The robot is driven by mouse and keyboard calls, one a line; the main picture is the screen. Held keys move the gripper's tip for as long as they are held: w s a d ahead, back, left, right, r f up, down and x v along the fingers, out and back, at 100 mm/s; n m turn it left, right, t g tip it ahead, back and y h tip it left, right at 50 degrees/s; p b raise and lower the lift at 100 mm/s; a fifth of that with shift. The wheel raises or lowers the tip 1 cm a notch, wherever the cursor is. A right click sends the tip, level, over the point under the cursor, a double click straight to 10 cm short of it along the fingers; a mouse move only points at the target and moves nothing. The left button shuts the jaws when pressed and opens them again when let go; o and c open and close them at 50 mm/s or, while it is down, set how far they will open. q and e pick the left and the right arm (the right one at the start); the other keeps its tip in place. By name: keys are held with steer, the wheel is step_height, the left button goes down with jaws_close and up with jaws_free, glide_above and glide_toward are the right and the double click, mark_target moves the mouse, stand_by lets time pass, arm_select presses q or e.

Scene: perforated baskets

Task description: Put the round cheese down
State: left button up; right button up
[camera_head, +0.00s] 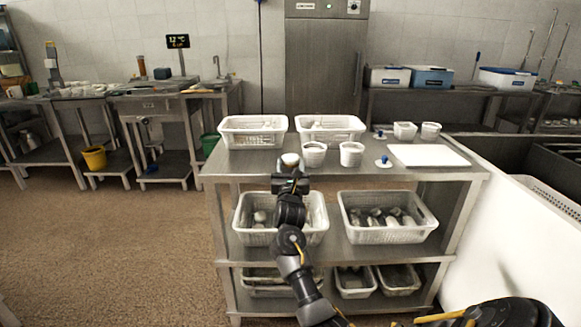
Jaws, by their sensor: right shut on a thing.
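My right gripper (290,172) reaches up from the bottom of the head view to the front edge of the steel table's top (235,166). It is shut on a small, pale, round thing, the round cheese (290,159). The cheese shows above the gripper, at the table's front edge, left of two white perforated tubs. Whether it touches the tabletop I cannot tell. My left gripper is not in view.
Two white baskets (253,142) (330,140) stand at the back. Two tubs (314,154) (351,154), a blue-topped item (383,162) and a white board (428,155) stand right of the cheese. Filled baskets (388,234) are on the shelf below.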

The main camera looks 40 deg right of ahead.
steer(key=o, duration=0.7)
steer(key=shift+f, duration=0.25)
steer(key=shift+r, duration=0.1)
